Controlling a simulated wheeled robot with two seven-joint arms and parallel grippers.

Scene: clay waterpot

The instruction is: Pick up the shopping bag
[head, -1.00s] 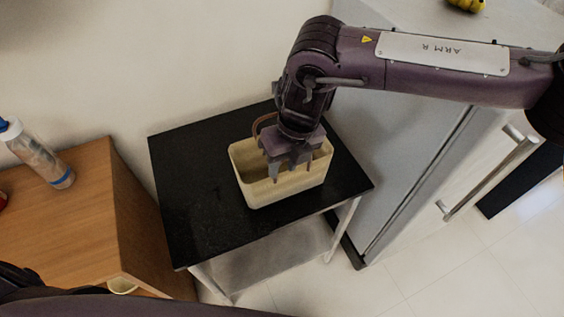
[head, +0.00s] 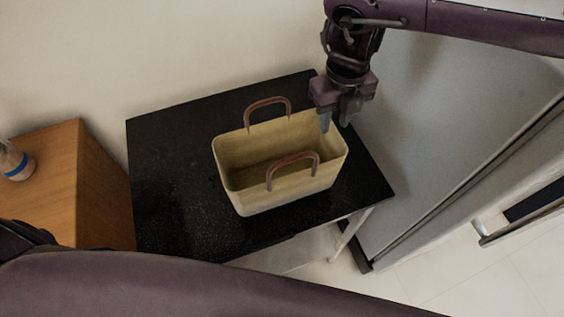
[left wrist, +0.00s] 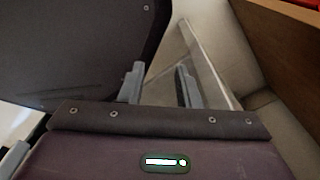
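The shopping bag (head: 285,196) is a tan, open-topped bag with two brown handles. It stands upright and empty-looking on a black table. Its far handle (head: 268,102) and near handle (head: 292,161) both stand up. My right gripper (head: 335,122) hangs over the bag's far right corner, fingers pointing down and a little apart, with nothing between them. My left gripper (left wrist: 158,88) shows only in the left wrist view. Its two fingers are apart with nothing between them, away from the bag. The bag is not visible in that view.
The black table (head: 170,190) has free room left of the bag. A wooden cabinet (head: 95,175) with a bottle (head: 15,163) stands at the left. A grey fridge-like unit (head: 430,120) is close on the right. My left arm crosses the lower edge.

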